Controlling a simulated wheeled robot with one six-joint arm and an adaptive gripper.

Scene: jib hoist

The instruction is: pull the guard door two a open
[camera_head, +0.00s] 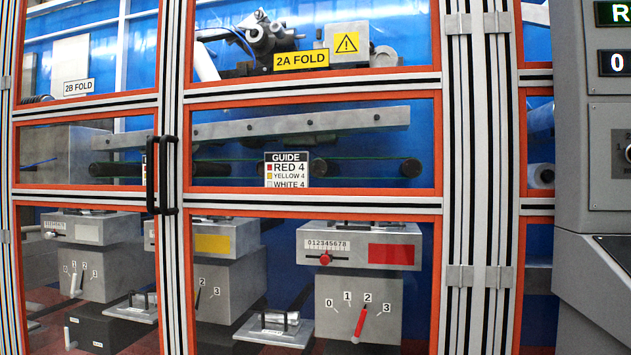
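The guard door two a (312,90) stands in the middle, with silver profile frame, orange edging and clear panes. A yellow "2A FOLD" label (301,60) is on its upper pane. It looks shut, its left edge close against the neighbouring frame. A black upright bar handle (169,175) sits on its left edge. Grey hinges (460,276) show along its right edge. My gripper is not in this view, so its state and distance from the handle cannot be seen.
The "2B FOLD" door (85,108) adjoins on the left, its own black handle (150,175) close beside the other. A grey control console (605,180) stands at the right edge, nearer than the doors. Behind the panes are machine units with dials and a "GUIDE" sign (287,170).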

